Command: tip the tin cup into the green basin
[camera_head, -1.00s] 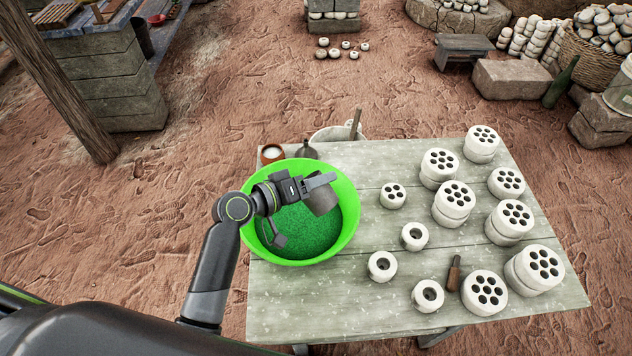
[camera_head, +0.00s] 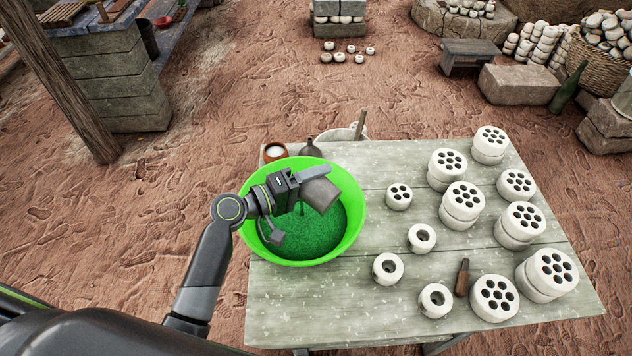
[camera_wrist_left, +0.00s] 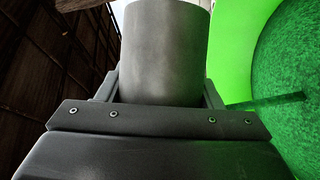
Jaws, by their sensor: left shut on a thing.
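The green basin (camera_head: 352,224) stands at the left end of the table, with a dark green grainy fill inside. My left gripper (camera_head: 312,182) is over the basin, shut on the grey tin cup (camera_head: 321,194). The cup is tilted in the head view, above the fill near the basin's far right side. In the left wrist view the cup (camera_wrist_left: 166,50) sits between the fingers, with the basin (camera_wrist_left: 238,50) to the right. The cup's inside is hidden, and I see nothing falling from it. My right gripper is not in view.
The wooden table (camera_head: 330,310) holds several white perforated clay pieces (camera_head: 461,200) on its right half. A small brown bowl (camera_head: 275,153) and a dark jug (camera_head: 311,148) stand behind the basin. The table's front left is bare.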

